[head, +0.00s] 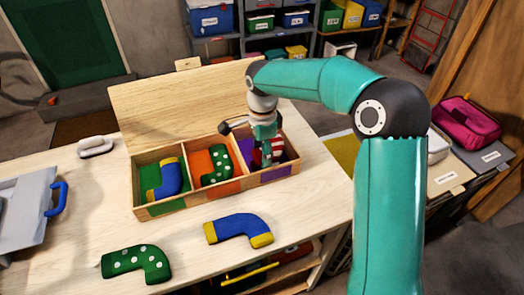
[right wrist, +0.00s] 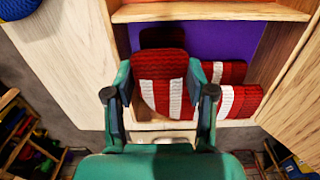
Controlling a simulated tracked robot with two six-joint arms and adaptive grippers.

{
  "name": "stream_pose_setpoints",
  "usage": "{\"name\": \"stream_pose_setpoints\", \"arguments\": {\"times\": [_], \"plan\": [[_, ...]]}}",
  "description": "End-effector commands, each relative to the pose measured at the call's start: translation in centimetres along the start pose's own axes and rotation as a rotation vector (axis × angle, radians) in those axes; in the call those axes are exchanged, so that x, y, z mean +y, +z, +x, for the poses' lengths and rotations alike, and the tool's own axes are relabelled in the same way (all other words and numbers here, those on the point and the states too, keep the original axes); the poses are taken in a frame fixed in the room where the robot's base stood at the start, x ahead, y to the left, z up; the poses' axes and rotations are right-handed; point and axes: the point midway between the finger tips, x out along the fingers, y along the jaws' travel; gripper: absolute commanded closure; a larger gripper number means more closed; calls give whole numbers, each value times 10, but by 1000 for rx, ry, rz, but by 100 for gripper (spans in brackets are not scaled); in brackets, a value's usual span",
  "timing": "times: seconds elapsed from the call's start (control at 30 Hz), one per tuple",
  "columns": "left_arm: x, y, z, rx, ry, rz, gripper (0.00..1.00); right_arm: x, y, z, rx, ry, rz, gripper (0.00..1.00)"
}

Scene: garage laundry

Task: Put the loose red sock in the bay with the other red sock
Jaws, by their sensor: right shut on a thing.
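My right gripper (head: 266,137) is at the purple bay at the right end of the wooden sock box (head: 165,208). In the right wrist view its fingers (right wrist: 160,110) are shut on a red knitted sock (right wrist: 150,68) with white stripes. The held sock is over or in the purple bay (right wrist: 205,42) and casts a shadow on it. The other red striped sock (right wrist: 234,74) lies in that bay, just right of the held one. I cannot tell whether the held sock touches the bay floor. My left gripper is not in view.
The green bay holds a blue-yellow sock (head: 165,180); the orange bay holds a green spotted sock (head: 216,165). Another blue-yellow sock (head: 238,228) and another green spotted sock (head: 136,262) lie on the table before the box.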

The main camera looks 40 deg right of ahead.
Motion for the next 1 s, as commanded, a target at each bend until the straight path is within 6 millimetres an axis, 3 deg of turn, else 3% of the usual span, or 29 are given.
{"name": "stream_pose_setpoints", "arguments": {"times": [0.33,0.37,0.5,0.87,1.0], "plan": [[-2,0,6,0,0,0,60,0,0,8,0,0,0,77],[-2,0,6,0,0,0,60,0,0,8,0,1,0,43],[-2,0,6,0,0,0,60,0,0,8,0,1,0,20],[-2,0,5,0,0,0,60,0,0,7,0,2,0,20],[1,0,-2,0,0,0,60,0,0,-3,0,1,0,20]]}}
